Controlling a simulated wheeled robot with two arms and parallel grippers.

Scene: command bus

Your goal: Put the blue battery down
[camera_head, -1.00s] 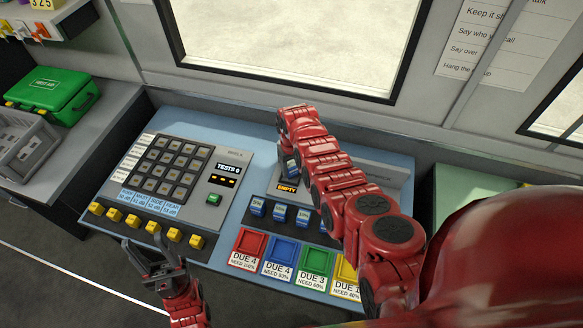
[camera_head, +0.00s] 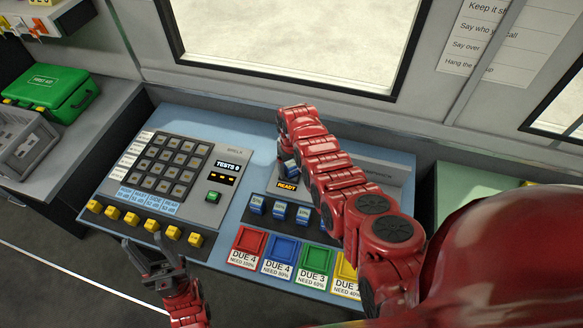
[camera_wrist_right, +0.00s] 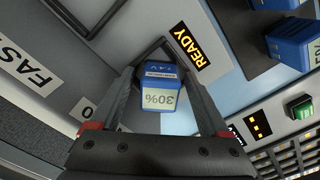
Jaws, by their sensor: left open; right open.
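A blue battery (camera_wrist_right: 161,75) with a pale "30%" label stands between the fingers of my right gripper (camera_wrist_right: 160,62) in the wrist view. The jaws are open around it. In the head view the battery (camera_head: 290,169) is partly hidden by my right arm, at the console slot beside a lit "READY" display (camera_head: 287,185). That display also shows in the wrist view (camera_wrist_right: 190,45). The battery's lower end is hard to see. My left gripper (camera_head: 152,250) is open and empty by the front edge of the console.
Several other blue batteries (camera_head: 279,211) stand in a row below the display. Red (camera_head: 249,242), blue (camera_head: 281,250) and green (camera_head: 315,259) trays line the front; a yellow tray (camera_head: 345,273) is partly hidden. A keypad panel (camera_head: 178,172) and yellow blocks (camera_head: 132,220) are at left.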

